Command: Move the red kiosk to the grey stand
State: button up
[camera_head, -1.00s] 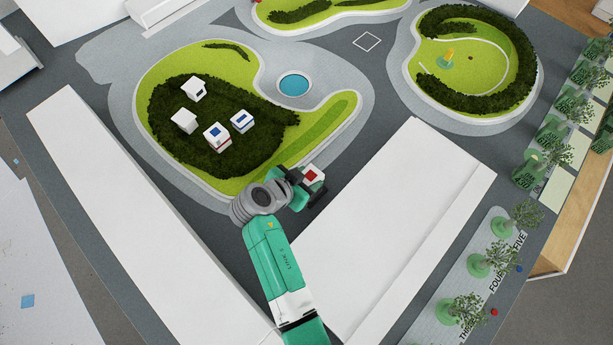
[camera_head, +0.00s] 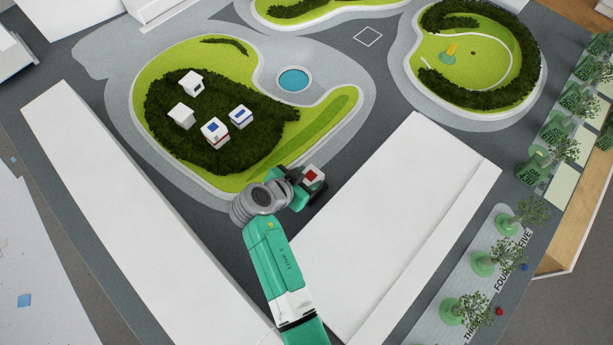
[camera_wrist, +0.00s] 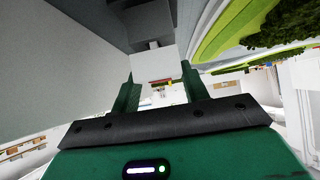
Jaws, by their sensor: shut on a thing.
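The red kiosk (camera_head: 312,174) is a small white block with a red panel on top. My gripper (camera_head: 307,185) is shut on it and holds it over the grey paving, near the lower right edge of the green island. In the wrist view the pale kiosk (camera_wrist: 155,66) sits between the two green fingers, with a thin red edge toward me. I cannot pick out a grey stand with certainty. Two plain white-grey blocks, one upper (camera_head: 191,83) and one lower (camera_head: 181,115), stand on the dark green mound.
Two kiosks with blue panels (camera_head: 214,130) (camera_head: 240,116) stand close together on the mound. A round blue pool (camera_head: 293,81) lies to the right. Large white slabs (camera_head: 110,190) (camera_head: 400,220) flank my arm. Trees (camera_head: 487,255) line the right side.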

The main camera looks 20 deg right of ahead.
jog(key=shift+f+b, duration=0.35)
jog(key=shift+f, duration=0.15)
jog(key=o, duration=1.2)
jog(key=shift+c, duration=0.2)
jog(key=p+v, duration=0.1)
jog(key=v, duration=0.6)
jog(key=shift+a+r, duration=0.3)
jog(key=shift+s, duration=0.1)
